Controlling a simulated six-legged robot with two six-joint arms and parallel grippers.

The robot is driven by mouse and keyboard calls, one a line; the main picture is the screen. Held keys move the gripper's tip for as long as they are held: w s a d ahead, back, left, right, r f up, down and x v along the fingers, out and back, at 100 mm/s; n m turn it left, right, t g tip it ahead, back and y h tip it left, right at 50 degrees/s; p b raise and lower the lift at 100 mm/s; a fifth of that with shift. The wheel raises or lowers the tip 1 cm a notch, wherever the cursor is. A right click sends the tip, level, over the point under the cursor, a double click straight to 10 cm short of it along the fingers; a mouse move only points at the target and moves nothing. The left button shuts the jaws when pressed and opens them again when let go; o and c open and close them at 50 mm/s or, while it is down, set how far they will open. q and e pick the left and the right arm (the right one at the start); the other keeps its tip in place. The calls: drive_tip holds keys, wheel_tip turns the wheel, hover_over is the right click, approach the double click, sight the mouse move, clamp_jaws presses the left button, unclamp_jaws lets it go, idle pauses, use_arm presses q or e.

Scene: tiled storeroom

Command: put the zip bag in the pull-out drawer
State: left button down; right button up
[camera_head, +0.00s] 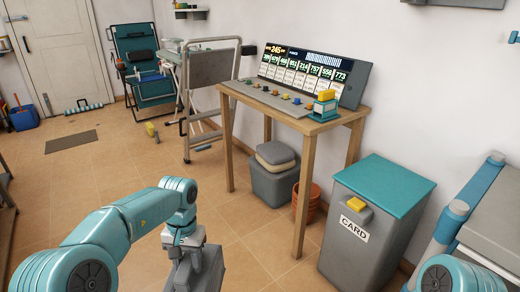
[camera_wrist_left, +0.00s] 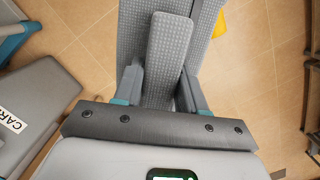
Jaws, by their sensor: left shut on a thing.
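My left gripper (camera_head: 192,250) is low in front of me in the head view, fingers pointing down. In the left wrist view its two fingers (camera_wrist_left: 160,92) are shut on a grey, finely textured thing (camera_wrist_left: 168,45). Its grey side shows below the wrist in the head view (camera_head: 208,270). I cannot tell for sure that this is the zip bag; no other zip bag is visible. I cannot make out a pull-out drawer. My right gripper is out of view; only a teal joint of that arm shows at bottom right.
A grey bin (camera_head: 350,240) with a teal lid and a CARD label stands to the right. A wooden table (camera_head: 344,118) bears a sloped panel; a grey tub (camera_head: 272,185) and a terracotta pot (camera_head: 313,203) stand beneath. A folding step ladder (camera_head: 190,110) stands behind.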

use_arm(q)
drive_tip(key=shift+n, duration=0.6)
drive_tip(key=r, duration=0.1)
drive_tip(key=s+a+r, duration=0.1)
drive_tip(key=r, duration=0.2)
drive_tip(key=shift+s+a+r, duration=0.3)
drive_tip(key=shift+a+r, duration=0.05)
drive_tip(key=shift+a, duration=0.05)
drive_tip(key=s+r, duration=0.1)
drive_tip(key=s, duration=0.1)
drive_tip(key=shift+s+d+r, duration=0.2)
drive_tip(key=shift+s+r, duration=0.1)
drive_tip(key=shift+r, duration=0.1)
drive_tip(key=s+r+p, duration=0.3)
drive_tip(key=r+p, duration=1.2)
drive_tip(key=p, duration=0.8)
drive_tip(key=shift+s+r+p, duration=0.25)
drive_tip(key=shift+s+p, duration=0.1)
drive_tip(key=shift+s, duration=0.05)
drive_tip(key=shift+d, duration=0.1)
